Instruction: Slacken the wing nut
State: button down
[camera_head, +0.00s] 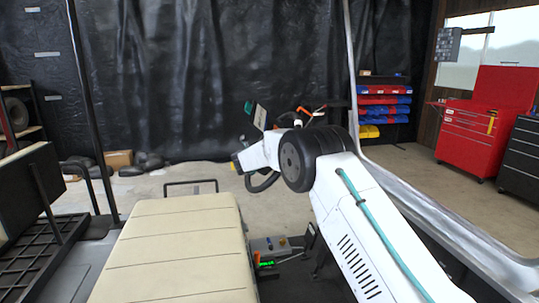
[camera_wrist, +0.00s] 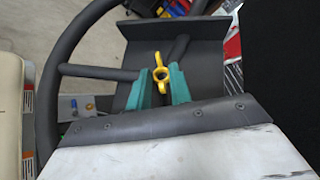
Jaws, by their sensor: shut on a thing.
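In the head view my white arm hides the wing nut and most of the gripper.
A dark steering wheel rim (camera_wrist: 52,68) curves close by on the left in the wrist view. A cream seat (camera_head: 172,250) fills the lower left of the head view. A control box (camera_head: 270,245) stands beside it. A red tool cabinet (camera_head: 470,135) is far right.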

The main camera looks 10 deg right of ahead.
jog(key=c, duration=1.6)
grip_release()
jog(key=shift+d, duration=0.1)
jog(key=shift+o, duration=0.2)
jog(key=v, duration=0.7)
jog(key=shift+s, duration=0.3)
